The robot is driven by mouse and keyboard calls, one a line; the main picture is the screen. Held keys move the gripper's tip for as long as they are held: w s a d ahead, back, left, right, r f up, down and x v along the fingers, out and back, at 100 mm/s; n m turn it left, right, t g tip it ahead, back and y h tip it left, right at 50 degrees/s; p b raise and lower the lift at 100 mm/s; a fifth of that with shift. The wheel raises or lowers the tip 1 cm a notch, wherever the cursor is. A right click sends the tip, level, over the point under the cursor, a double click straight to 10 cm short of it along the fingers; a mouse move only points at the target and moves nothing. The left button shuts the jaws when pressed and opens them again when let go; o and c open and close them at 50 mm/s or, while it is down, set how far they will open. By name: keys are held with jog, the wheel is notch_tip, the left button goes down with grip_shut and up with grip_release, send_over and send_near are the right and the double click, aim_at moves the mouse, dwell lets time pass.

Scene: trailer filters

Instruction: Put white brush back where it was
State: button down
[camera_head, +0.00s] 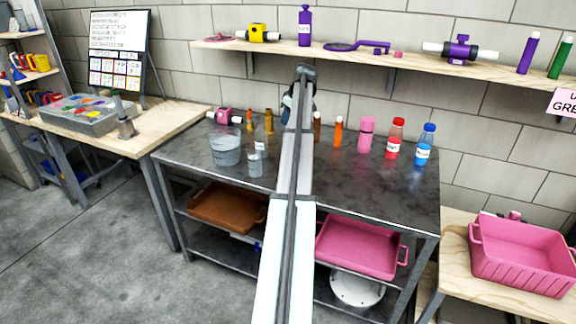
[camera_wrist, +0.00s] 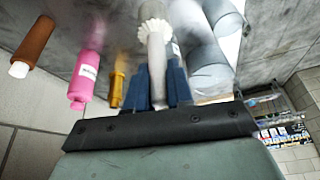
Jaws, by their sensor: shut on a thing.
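The white brush (camera_wrist: 157,45) shows in the wrist view with a pale ruffled head and a light grey handle. My gripper (camera_wrist: 158,82) has its two blue fingers shut on the handle, with the ruffled head beyond the fingertips. In the head view my gripper is mostly hidden behind my arm over the metal table (camera_head: 350,185), and I cannot make out the brush there.
A grey bucket (camera_head: 225,149) and clear cups (camera_head: 256,162) stand left of my arm; several bottles, including a pink one (camera_head: 366,134), stand right. A shelf (camera_head: 350,54) runs above. The wooden table (camera_head: 165,125) is at left, a pink crate (camera_head: 520,262) at right.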

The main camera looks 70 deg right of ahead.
jog(key=shift+f, duration=5.1)
jog(key=c, duration=1)
grip_release()
jog(key=d+v, duration=0.1)
jog(key=v, duration=1.1)
jog(key=shift+a, duration=0.4)
jog(key=shift+w, duration=0.1)
